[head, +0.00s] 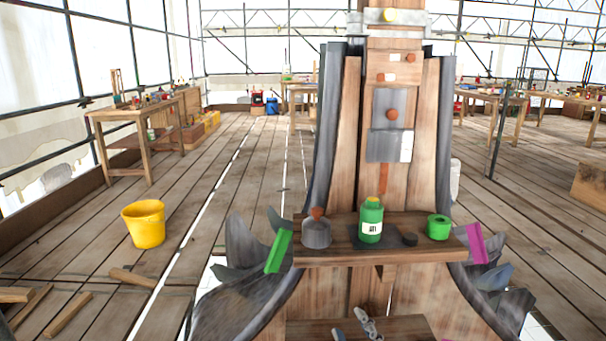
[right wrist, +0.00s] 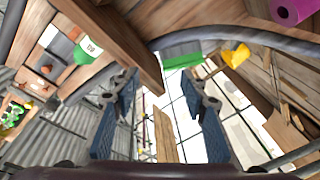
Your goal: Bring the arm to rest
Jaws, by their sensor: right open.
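My right gripper (head: 357,325) shows at the bottom middle of the head view, in front of the wooden spire and below its shelf. In the right wrist view the gripper (right wrist: 160,88) has its two blue-padded fingers spread wide apart, with nothing between them. The wooden spire (head: 350,120) with grey cladding stands straight ahead. Its shelf (head: 310,257) holds a green bottle (head: 371,222), a grey pot with a brown knob (head: 316,230), a small dark disc (head: 409,240) and a green roll (head: 438,227). My left gripper is not in view.
A lower wooden ledge (head: 410,326) is close to the right gripper. Green (head: 279,250) and magenta (head: 476,243) strips flank the shelf. A yellow bucket (head: 144,223) and loose timber (head: 67,314) are on the left floor. Workbenches stand further back, with open planks between.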

